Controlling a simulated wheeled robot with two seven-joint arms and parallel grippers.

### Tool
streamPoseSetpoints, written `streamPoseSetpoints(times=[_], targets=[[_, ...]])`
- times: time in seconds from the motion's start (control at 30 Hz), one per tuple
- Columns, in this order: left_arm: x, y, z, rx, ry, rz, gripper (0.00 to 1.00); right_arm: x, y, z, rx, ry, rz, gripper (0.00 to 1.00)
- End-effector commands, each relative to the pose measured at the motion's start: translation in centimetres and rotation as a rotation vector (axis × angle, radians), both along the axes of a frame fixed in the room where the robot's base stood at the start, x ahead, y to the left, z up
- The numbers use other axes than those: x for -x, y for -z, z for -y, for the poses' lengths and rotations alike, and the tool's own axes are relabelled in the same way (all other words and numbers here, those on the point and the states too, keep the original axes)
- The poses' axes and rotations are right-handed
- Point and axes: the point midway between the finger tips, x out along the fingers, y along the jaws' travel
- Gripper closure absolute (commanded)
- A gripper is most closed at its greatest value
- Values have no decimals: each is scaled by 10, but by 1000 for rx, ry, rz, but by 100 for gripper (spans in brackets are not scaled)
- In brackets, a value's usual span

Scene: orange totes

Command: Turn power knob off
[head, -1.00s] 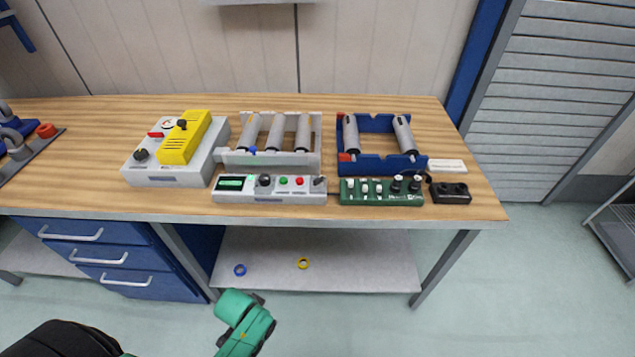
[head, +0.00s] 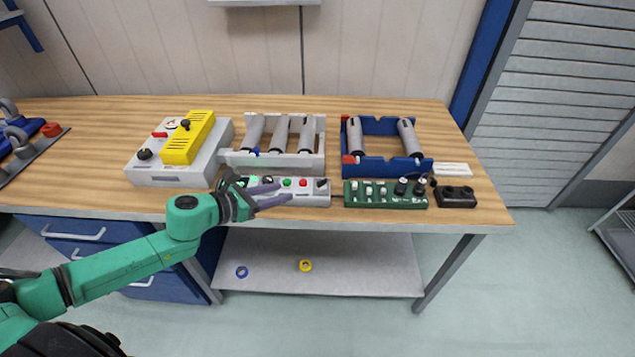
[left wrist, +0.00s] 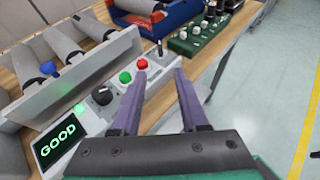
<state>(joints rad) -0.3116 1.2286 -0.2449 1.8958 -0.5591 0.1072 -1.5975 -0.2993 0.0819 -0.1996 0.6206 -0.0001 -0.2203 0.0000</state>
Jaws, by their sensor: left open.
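A grey control panel (head: 314,197) lies along the table's front edge. In the left wrist view, it has a lit green "GOOD" display (left wrist: 57,148), a black knob (left wrist: 102,95), a green button (left wrist: 125,77), a red button (left wrist: 141,63) and a small lever switch. My left gripper (head: 284,192) is open and empty at the panel's front side, its fingers pointing right. In the left wrist view, the fingers (left wrist: 161,70) extend toward the red button end, with the black knob left of them. In the head view, the gripper partly covers the display and knob area. My right gripper is out of view.
A grey box (head: 165,178) with a yellow cover (head: 188,138) and black knobs stands at left. A grey roller tray (head: 275,163) and a blue roller frame (head: 385,168) stand behind. A green panel (head: 385,201) with several knobs and a black block (head: 456,198) are at right.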

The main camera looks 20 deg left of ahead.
Motion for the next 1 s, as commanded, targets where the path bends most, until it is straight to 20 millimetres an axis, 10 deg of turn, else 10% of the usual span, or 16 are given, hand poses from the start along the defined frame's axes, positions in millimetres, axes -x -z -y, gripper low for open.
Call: streamPoseSetpoints(times=[1.0], targets=[[-115,55,69,9,-7,-1,56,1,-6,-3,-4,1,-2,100]])
